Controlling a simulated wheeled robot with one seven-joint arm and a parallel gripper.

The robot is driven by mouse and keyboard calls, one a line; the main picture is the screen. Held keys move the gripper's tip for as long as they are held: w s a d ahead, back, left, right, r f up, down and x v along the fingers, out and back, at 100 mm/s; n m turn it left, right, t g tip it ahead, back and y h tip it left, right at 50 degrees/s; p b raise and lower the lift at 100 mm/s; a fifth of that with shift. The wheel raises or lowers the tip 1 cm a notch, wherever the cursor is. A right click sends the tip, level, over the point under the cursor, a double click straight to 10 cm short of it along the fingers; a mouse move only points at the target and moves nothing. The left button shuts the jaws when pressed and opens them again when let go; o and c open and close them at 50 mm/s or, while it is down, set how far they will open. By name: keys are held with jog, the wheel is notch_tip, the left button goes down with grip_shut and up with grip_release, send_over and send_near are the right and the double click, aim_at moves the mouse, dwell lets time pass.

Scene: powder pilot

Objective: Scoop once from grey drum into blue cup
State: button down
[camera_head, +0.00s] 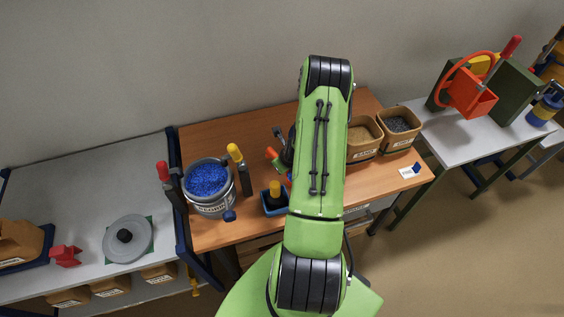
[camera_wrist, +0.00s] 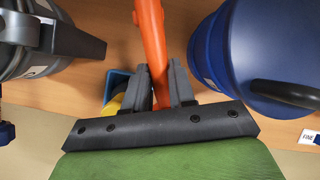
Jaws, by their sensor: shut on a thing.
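The grey drum (camera_head: 211,207) stands on the left of the wooden table, with blue granules (camera_head: 208,178) inside. Its grey side shows at the left of the wrist view (camera_wrist: 30,62). My gripper (camera_wrist: 160,82) is shut on an orange handle (camera_wrist: 149,25), which runs up out of the wrist view. It lies between the drum and the blue cup (camera_wrist: 225,50), apart from both. The blue cup has a dark handle and stands at the right. In the head view my arm hides the cup and most of my gripper. A scoop bowl cannot be made out.
A small blue tray (camera_head: 266,209) with a yellow-and-black item stands right of the drum. Two tan bins (camera_head: 362,153) (camera_head: 398,143) and a white card (camera_head: 410,172) are on the right. A grey lid (camera_head: 118,246) lies on the left bench. A yellow-topped post (camera_head: 243,178) rises by the drum.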

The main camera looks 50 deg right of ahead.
jog(key=shift+s, duration=0.1)
jog(key=shift+w+f+b, duration=0.2)
jog(key=shift+f+b, duration=0.4)
jog(key=shift+b, duration=0.25)
jog(key=shift+s+f+t+b, duration=0.15)
jog(key=shift+f+t+b, duration=0.2)
jog(key=shift+b, duration=0.25)
jog(key=shift+f+t+b, duration=0.45)
jog(key=shift+f+b, duration=0.15)
jog(key=shift+b, duration=0.55)
jog(key=r+t+b, duration=0.1)
jog(key=s+r+m+t+y+b, duration=0.1)
jog(key=t+b, duration=0.1)
jog(key=s+d+r+t+b, duration=0.1)
jog(key=b, duration=0.1)
jog(key=shift+t+y, duration=0.3)
jog(key=t+b, duration=0.1)
jog(key=s+m+t+b, duration=0.1)
jog(key=s+r+t+b, duration=0.1)
jog(key=t, duration=0.1)
jog(key=shift+s+d+y+b, duration=0.15)
jog(key=shift+d+y+b, duration=0.15)
jog(key=shift+d+b, duration=0.1)
jog(key=s+d+f+m+t+h+b, duration=0.2)
jog(key=s+m+t+b, duration=0.5)
jog(key=t+b, duration=0.4)
jog(key=s+d+h+b, duration=0.1)
jog(key=h+b, duration=0.1)
jog(key=b, duration=0.2)
jog(key=shift+s+m, duration=0.3)
